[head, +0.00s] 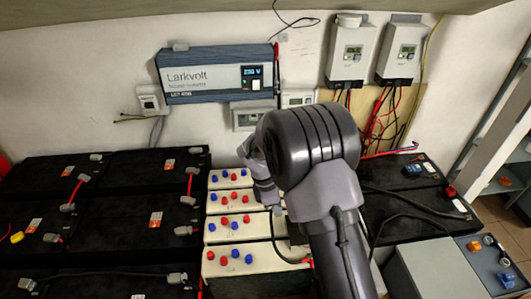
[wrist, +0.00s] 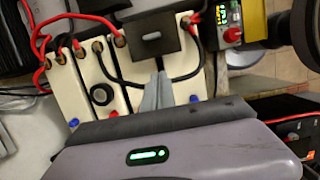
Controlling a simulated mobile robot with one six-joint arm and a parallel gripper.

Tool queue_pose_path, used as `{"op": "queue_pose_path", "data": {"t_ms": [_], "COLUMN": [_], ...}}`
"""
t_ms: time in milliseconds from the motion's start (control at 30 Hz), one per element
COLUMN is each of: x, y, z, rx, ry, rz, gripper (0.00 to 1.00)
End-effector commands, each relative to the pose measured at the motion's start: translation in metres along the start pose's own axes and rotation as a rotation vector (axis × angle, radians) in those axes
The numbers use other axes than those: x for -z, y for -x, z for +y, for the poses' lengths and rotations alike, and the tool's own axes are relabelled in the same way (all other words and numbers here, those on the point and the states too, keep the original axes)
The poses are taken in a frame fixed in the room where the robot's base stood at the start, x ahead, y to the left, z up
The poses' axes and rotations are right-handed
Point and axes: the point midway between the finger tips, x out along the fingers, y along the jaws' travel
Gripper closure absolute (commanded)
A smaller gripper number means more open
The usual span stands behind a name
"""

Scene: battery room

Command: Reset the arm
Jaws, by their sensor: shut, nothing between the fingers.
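My arm (head: 318,170) rises through the middle of the head view, bent over the cream batteries. In that view my gripper is hidden behind the arm. In the wrist view my gripper (wrist: 160,92) shows as two grey fingers, shut together with nothing between them. They show over the cream batteries (wrist: 92,72), close to a black cable. Whether they touch anything I cannot tell.
Cream batteries (head: 240,262) with red and blue caps stand left of my arm. Black batteries (head: 125,237) fill the left. A Larkvolt inverter (head: 205,77) hangs on the wall. A yellow device (wrist: 250,22) and loose cables lie near the gripper.

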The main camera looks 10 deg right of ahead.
Motion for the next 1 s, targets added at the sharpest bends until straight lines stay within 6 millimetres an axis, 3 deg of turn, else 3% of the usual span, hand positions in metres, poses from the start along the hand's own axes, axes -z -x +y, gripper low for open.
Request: {"op": "queue_pose_path", "data": {"t_ms": [67,167,300,433,600,700,800,1000], "x": [-0.006,-0.024,-0.051,-0.065,-0.066,-0.061,-0.058,-0.057], "y": [0.017,0.067,0.137,0.179,0.195,0.193,0.191,0.190], "z": [-0.003,-0.022,-0.079,-0.145,-0.225,-0.254,-0.269,-0.273], "rx": [-0.017,-0.054,-0.086,-0.082,-0.021,0.026,0.058,0.069], "ry": [-0.075,-0.324,-0.780,-1.186,-1.637,-1.806,-1.897,-1.923], "rz": [0.019,0.086,0.231,0.393,0.612,0.708,0.761,0.775], "gripper": [1.00,1.00,1.00,1.00,1.00,1.00,1.00,1.00]}}
